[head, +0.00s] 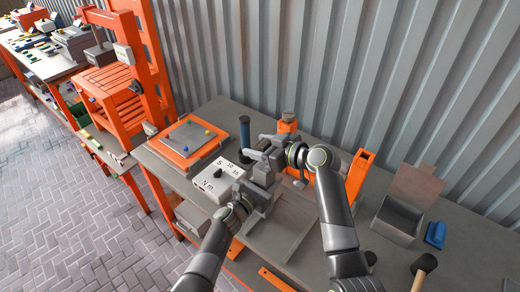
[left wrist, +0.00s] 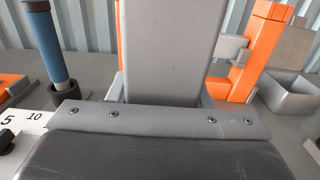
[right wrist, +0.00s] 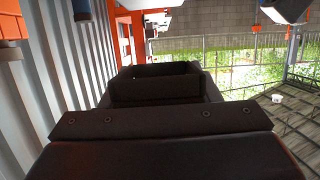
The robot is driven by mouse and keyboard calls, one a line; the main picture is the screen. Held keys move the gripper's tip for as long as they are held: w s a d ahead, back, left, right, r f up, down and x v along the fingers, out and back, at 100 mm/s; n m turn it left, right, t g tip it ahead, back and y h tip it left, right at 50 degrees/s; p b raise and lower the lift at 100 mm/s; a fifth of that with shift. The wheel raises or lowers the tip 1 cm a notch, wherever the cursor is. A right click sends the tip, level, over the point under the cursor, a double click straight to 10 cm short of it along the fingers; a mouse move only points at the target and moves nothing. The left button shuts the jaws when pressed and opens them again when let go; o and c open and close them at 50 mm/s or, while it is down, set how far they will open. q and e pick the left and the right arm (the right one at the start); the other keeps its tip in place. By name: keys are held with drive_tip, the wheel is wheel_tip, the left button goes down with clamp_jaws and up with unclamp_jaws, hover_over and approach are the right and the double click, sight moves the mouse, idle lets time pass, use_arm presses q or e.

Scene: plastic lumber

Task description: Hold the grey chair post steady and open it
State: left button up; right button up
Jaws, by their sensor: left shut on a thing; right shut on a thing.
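The grey chair post (left wrist: 165,50) fills the middle of the left wrist view, just beyond the screwed jaw plate. My left gripper (head: 262,192) is shut on it from the front. My right gripper (head: 272,153) is above and behind the left one, shut on the upper part of the post. In the right wrist view a dark, shaded, box-like end (right wrist: 158,88) shows between the jaws, apparently the post. In the head view the grippers hide most of the post, and I cannot tell whether it is open.
A white box marked Nm (head: 218,182) stands left of the grippers. A blue-handled tool (head: 245,130) stands behind it. An orange tray (head: 165,152) lies farther left. An orange stand (head: 357,175), grey bin (head: 397,220), blue block (head: 435,234) and mallet (head: 423,266) are right. A corrugated wall closes the back.

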use_arm(q)
drive_tip(key=o, duration=1.5)
